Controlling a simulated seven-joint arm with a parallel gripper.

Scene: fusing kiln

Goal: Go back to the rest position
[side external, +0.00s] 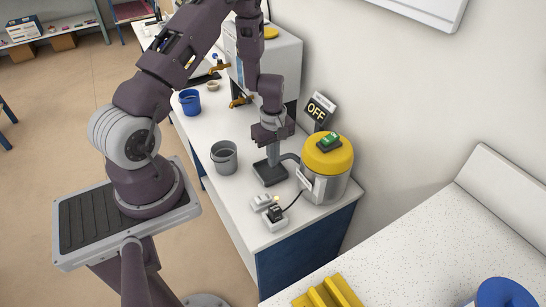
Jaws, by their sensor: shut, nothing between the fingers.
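The fusing kiln (326,182) is a grey drum with a yellow lid (322,158) that looks closed, and a green switch (329,141) sits on top. A black sign (320,107) behind it reads OFF. My gripper (273,142) is shut and empty, pointing down just left of the kiln. It is above a dark square base with a grey upright (270,174). Its fingertips are hard to make out against the upright, and I cannot tell whether they touch it.
A grey pot (224,158) and a blue mug (189,102) stand left of my gripper on the white counter (236,198). A plug in a white socket block (275,217) lies at the front. A white box with brass taps (275,60) stands behind. Speckled worktop (418,245) lies right.

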